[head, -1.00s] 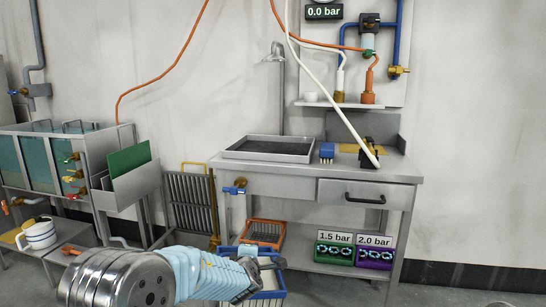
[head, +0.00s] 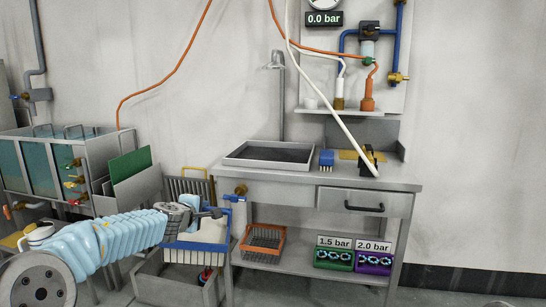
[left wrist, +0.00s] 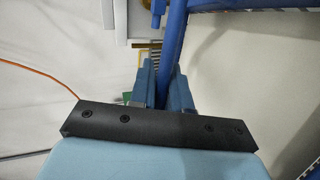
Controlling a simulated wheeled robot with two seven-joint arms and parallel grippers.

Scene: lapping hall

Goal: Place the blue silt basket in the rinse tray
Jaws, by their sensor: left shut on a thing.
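The blue silt basket (head: 197,248), with a blue rim and pale slatted sides, hangs from my left gripper (head: 209,213) in front of the bench's left end. The gripper is shut on a blue bar of the basket. In the left wrist view the fingers (left wrist: 157,84) close on this blue bar (left wrist: 172,45), and part of the basket's blue rim (left wrist: 245,6) shows at the top right. The rinse tray (head: 232,159), a shallow grey tray with a dark inside, sits on the bench top, above and right of the basket. My right gripper is not in view.
A blue block (head: 326,159) and a black clamp (head: 367,160) stand right of the tray. A tap (head: 239,190) juts from the bench's left side. A grey bin (head: 165,292) stands below the basket. An orange crate (head: 263,258) sits on the lower shelf. A white hose (head: 325,95) slants down.

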